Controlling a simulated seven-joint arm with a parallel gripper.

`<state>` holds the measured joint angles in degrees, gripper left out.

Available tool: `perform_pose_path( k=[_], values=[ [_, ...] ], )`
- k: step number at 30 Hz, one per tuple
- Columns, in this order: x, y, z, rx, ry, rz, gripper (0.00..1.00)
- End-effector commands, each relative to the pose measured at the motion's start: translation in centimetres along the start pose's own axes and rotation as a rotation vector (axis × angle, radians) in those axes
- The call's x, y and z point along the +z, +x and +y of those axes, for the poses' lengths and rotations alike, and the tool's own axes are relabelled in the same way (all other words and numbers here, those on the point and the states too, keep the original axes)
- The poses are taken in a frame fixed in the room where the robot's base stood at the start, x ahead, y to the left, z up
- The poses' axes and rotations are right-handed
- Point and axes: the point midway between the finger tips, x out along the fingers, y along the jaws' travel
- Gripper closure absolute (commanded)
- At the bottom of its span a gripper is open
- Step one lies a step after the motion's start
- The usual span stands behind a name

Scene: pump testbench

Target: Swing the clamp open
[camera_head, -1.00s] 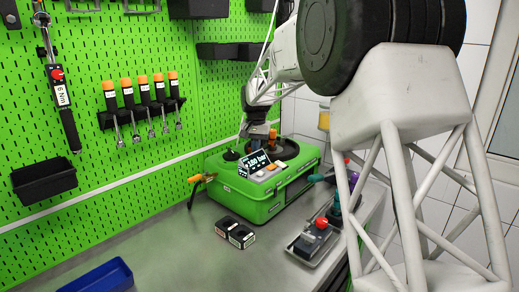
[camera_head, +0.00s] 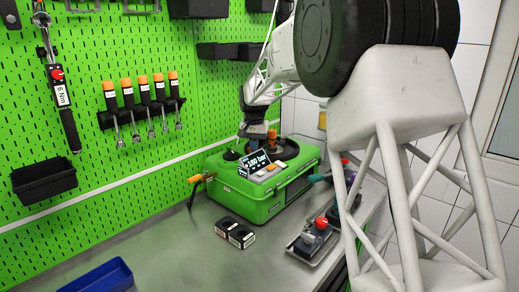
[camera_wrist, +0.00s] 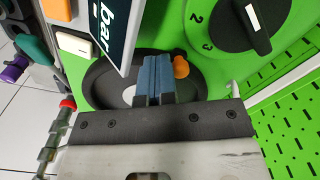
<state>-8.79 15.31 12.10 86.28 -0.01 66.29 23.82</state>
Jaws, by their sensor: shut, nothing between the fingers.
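The green pump testbench case (camera_head: 262,205) stands on the bench with a tilted display reading "bar" (camera_head: 253,163). An orange-tipped part, seemingly the clamp's handle (camera_head: 272,134), stands over the dark round recess on its top. In the wrist view the orange tip (camera_wrist: 181,67) is just right of my gripper's blue fingers (camera_wrist: 153,80), over the dark recess (camera_wrist: 103,88). My gripper (camera_head: 256,145) is shut and empty, low behind the display. Whether the fingers touch the orange part I cannot tell. The rest of the clamp is hidden by the fingers and display.
The display panel (camera_wrist: 112,30) is close to the fingers. A black numbered dial (camera_wrist: 245,22) lies to the right. A green pegboard (camera_head: 130,60) stands behind.

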Motion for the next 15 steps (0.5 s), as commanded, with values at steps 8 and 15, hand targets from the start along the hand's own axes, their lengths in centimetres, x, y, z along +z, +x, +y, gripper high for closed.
perform_pose_path(
  k=[8, 15],
  values=[
    [-0.3, 0.1, -1.0, 0.000, -0.001, -0.001, 1.00],
    [-0.4, 0.0, -1.5, 0.000, -0.001, -0.001, 1.00]
  ],
)
